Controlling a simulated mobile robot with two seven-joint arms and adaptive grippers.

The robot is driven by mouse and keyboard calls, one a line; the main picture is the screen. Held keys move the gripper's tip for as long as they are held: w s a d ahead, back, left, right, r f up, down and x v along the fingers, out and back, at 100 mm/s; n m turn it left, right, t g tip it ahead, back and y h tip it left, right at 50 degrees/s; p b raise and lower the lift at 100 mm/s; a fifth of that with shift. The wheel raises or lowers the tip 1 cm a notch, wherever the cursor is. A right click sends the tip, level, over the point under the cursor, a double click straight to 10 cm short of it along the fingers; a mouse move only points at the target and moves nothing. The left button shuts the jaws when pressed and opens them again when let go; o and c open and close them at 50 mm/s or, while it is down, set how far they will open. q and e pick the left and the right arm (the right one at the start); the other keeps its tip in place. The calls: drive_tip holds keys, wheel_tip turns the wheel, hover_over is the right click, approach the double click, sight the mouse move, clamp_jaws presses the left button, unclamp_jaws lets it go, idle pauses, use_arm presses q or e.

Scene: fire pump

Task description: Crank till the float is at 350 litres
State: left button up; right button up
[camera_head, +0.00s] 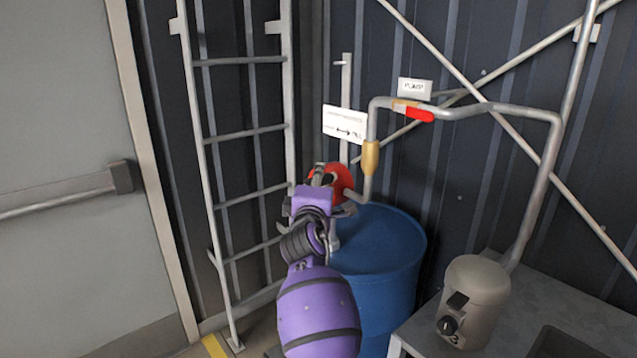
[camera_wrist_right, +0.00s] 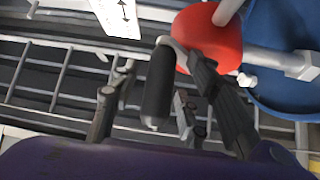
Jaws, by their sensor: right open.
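A red round pump body (camera_head: 341,180) with a crank sits by the rim of the blue drum (camera_head: 380,262). In the right wrist view the red body (camera_wrist_right: 208,38) is at the top, and the crank's black handle (camera_wrist_right: 158,84) points down toward my palm. My right gripper (camera_head: 328,203) is at the crank; in the wrist view its open fingers (camera_wrist_right: 160,95) stand on either side of the handle, with gaps showing. I cannot tell whether any finger touches it. In the head view my gripper hides most of the crank. I cannot make out the float or any litre reading.
A white sign (camera_head: 344,124) with a double arrow hangs above the pump. A ladder (camera_head: 240,130) and door (camera_head: 65,250) stand left.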

clamp_jaws()
idle(0.3)
